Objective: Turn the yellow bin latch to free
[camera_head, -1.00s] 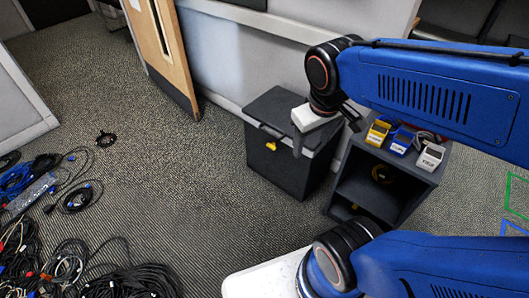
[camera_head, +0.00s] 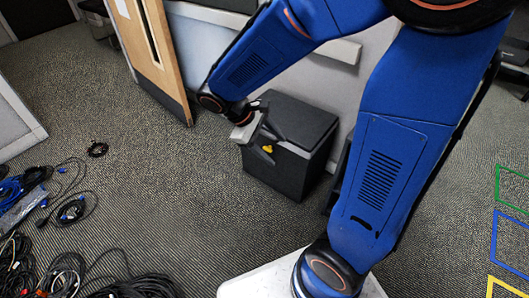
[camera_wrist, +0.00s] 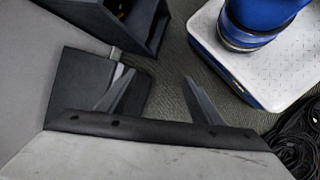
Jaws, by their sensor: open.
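The dark grey lidded bin (camera_head: 310,123) stands on the carpet against the wall in the head view. Its yellow latch (camera_head: 267,149) shows on the front face, just under the lid edge. My gripper (camera_head: 268,132) is in front of the bin's upper left front, with one finger close to the latch; I cannot tell whether they touch. In the wrist view my gripper (camera_wrist: 155,80) has its two fingers apart with nothing between them. A dark box face, seemingly the bin (camera_wrist: 75,85), lies behind the left finger. The latch does not show in that view.
A dark open shelf unit (camera_wrist: 125,22) stands beside the bin, mostly hidden by my arm in the head view. A wooden door (camera_head: 150,60) is at the back left. Cable piles (camera_head: 65,270) cover the floor at lower left.

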